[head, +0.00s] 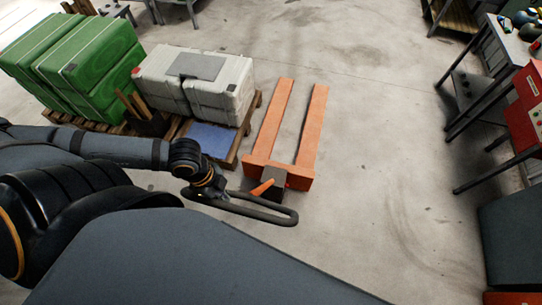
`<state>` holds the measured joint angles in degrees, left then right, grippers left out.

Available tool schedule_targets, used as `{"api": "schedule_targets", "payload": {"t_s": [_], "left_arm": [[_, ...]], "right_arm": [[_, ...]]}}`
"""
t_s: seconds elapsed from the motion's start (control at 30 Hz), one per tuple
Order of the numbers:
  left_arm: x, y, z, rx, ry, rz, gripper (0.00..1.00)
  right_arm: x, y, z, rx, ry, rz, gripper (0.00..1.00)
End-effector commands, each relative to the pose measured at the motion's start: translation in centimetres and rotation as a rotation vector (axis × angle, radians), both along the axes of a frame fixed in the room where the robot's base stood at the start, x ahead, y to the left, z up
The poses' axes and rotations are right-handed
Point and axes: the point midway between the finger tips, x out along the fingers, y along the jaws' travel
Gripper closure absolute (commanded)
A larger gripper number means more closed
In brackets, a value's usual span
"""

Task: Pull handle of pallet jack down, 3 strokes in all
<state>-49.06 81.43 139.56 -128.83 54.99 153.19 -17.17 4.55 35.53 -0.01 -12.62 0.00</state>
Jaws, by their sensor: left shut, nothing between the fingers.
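The orange pallet jack (277,172) stands on the floor near the middle of the head view, its two forks pointing away from me. Its dark loop handle (250,212) lies low on my side of the jack, stretching left to right. My left gripper (214,190) is at the left end of the handle loop, shut with nothing between its fingers. Whether it touches the handle bar I cannot tell, because gripper and bar overlap in the picture. My right gripper is not in view.
Left of the forks, a wooden pallet (232,160) carries pale wrapped blocks (215,98). Green blocks (85,65) stand farther left. A red machine (525,110) and a dark-legged table (465,95) stand at the right. The floor right of the jack is clear.

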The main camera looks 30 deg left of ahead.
Motion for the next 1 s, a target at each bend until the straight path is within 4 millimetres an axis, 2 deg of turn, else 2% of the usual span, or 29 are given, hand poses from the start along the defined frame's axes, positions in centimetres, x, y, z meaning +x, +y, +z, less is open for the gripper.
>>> {"api": "schedule_targets", "payload": {"t_s": [0.1, 0.4, 0.8, 1.0], "left_arm": [[-0.9, -0.2, -0.4, -0.001, 0.004, 0.001, 1.0], [-1.1, -0.2, -0.6, 0.0, 0.003, 0.0, 1.0], [-6.1, -1.0, -4.0, -0.001, 0.006, 0.003, 1.0], [-6.7, -1.1, -4.3, 0.002, 0.002, 0.0, 1.0]], "right_arm": [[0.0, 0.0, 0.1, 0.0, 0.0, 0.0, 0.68], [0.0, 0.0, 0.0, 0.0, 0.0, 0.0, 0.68], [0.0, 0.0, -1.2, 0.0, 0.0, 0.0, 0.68], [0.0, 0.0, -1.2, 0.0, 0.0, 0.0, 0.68]]}}
